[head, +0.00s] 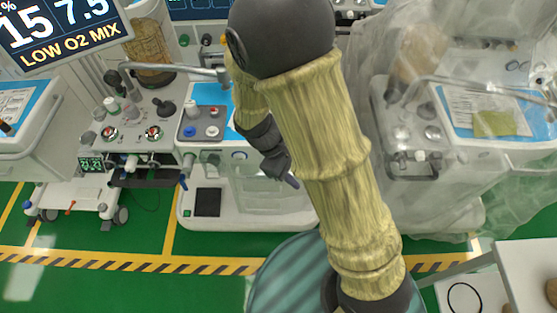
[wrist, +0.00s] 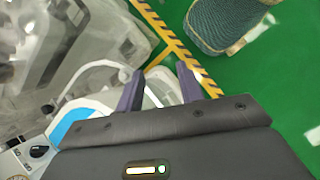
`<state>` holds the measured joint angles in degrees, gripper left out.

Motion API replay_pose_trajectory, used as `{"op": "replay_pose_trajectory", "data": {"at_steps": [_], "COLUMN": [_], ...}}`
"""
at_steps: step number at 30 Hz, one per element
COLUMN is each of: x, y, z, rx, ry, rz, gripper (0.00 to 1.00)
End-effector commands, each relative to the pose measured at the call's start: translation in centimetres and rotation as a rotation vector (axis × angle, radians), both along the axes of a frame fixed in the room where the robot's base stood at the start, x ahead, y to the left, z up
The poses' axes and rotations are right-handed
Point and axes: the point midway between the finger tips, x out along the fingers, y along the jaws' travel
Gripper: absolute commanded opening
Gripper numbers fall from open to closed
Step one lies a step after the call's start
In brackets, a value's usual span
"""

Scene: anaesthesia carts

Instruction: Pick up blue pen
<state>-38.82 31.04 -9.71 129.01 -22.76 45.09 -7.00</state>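I cannot make out a blue pen in either view. My gripper (head: 290,181) hangs in front of the middle cart in the head view, partly hidden by my arm. In the wrist view my gripper (wrist: 160,69) has its two dark fingers apart, with nothing seen between them. The middle cart (head: 245,207) has a blue top surface (head: 205,95), partly covered by my arm. A small blue item (head: 183,181) hangs at this cart's left side; I cannot tell what it is.
A cart under clear plastic (head: 455,190) stands at the right. A monitor (head: 62,33) is at the upper left. A teal rounded object (head: 285,278) is low in front, and it shows in the wrist view (wrist: 228,22). Green floor (head: 150,285) with striped tape is open at the left.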

Motion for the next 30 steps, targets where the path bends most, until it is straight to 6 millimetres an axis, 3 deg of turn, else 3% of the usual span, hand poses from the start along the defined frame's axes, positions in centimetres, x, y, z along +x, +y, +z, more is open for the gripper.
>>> {"op": "replay_pose_trajectory", "data": {"at_steps": [3,11,21,24,30], "x": [0.2,1.2,0.7,0.3,0.2], "y": [1.9,6.5,15.6,17.0,17.5], "z": [-2.4,-5.5,-7.7,-7.8,-7.7], "rx": [-0.157,-0.536,-1.043,-1.112,-1.132], "ry": [0.071,0.143,0.067,0.044,0.035], "rz": [0.2,0.603,1.029,1.075,1.089], "gripper": [0.37,0.37,0.37,0.37,0.37]}}
